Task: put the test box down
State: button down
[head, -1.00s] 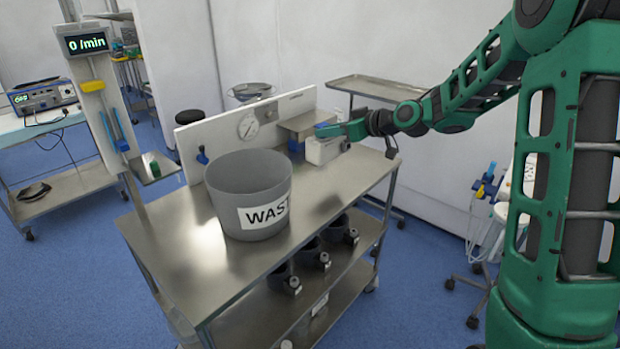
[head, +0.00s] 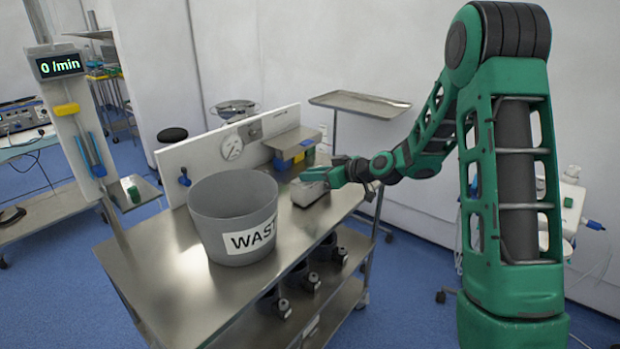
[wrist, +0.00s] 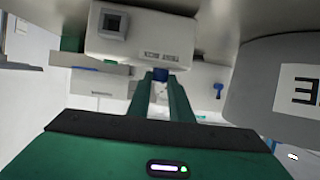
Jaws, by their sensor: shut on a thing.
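The test box (head: 309,190) is a small whitish box at the right end of the steel table (head: 180,285). My gripper (head: 328,178) reaches it from the right and is shut on it. In the wrist view the box (wrist: 190,42) fills the top middle, with a dark square window and small print on its face. My green fingertips (wrist: 160,78) meet its edge there. The box is at or just above the tabletop; I cannot tell whether it touches.
A grey waste bin (head: 235,215) stands left of the box. A white panel with a gauge (head: 231,148) and a steel housing with blue and yellow parts (head: 292,150) line the table's back. Bare tabletop lies in front of the bin. A tray stand (head: 358,103) is behind.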

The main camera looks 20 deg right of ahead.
jog(key=shift+f, duration=0.2)
jog(key=c, duration=1.6)
grip_release()
jog(key=shift+s, duration=0.1)
jog(key=v, duration=1.2)
jog(key=s+d+m+g+h, duration=0.2)
jog(key=s+d+m+g, duration=0.1)
jog(key=s, duration=1)
jog(key=s+d+f+m+g+h, duration=0.1)
jog(key=s+d+m+g+h, duration=0.2)
jog(key=s, duration=1.1)
jog(key=s+d+m+g+h, duration=0.2)
jog(key=s+d+m+g, duration=0.2)
jog(key=s, duration=0.9)
jog(key=shift+s+d+f+m+g+h, duration=0.15)
jog(key=shift+f+m+g, duration=0.1)
jog(key=shift+m, duration=0.65)
jog(key=shift+s+d+f+m+g+h, duration=0.15)
jog(key=shift+m+g, duration=0.1)
jog(key=shift+m, duration=0.65)
